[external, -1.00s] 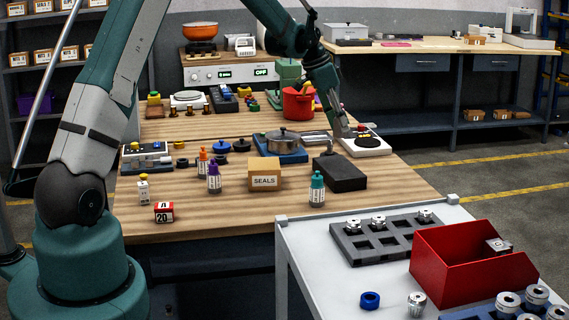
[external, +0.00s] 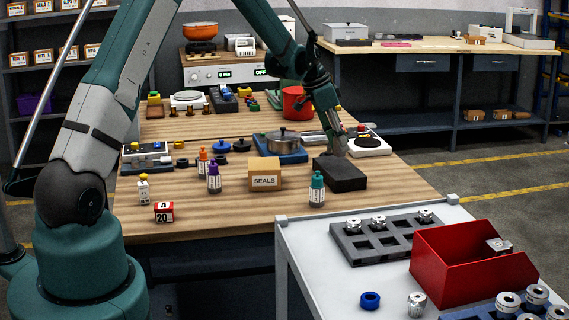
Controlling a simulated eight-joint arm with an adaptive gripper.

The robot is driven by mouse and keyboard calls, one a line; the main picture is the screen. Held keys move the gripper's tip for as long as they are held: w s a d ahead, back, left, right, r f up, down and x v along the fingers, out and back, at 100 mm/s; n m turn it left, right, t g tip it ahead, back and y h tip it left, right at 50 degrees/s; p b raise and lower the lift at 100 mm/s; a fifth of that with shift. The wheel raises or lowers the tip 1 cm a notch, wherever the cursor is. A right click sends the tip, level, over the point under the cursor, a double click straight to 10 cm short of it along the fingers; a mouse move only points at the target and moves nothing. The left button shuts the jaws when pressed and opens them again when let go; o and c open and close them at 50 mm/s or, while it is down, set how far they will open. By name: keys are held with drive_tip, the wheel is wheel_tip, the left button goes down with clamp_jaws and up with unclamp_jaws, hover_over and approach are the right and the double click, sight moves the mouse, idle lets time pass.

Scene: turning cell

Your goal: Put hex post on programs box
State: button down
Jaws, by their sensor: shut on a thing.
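My gripper (external: 340,151) points down just above the far part of a flat black box (external: 342,174) on the wooden bench. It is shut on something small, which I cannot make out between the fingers. I cannot tell whether this is the hex post. I can read no "programs" label on any box in view, so I cannot tell whether the black box is the programs box. Whether the fingertips or the held thing touch the black box is not clear.
A cardboard SEALS box (external: 264,174) and a teal-capped bottle (external: 317,188) stand left of the black box. A silver pot (external: 283,139) stands behind them. A white scale-like device (external: 369,143) stands behind right. Bench right of the black box is clear.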

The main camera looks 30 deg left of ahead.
sight(339, 152)
drive_tip(key=shift+f, duration=1.85)
drive_tip(key=shift+f, duration=0.15)
drive_tip(key=c, duration=2)
unclamp_jaws()
drive_tip(key=v, duration=1.2)
drive_tip(key=shift+r, duration=0.2)
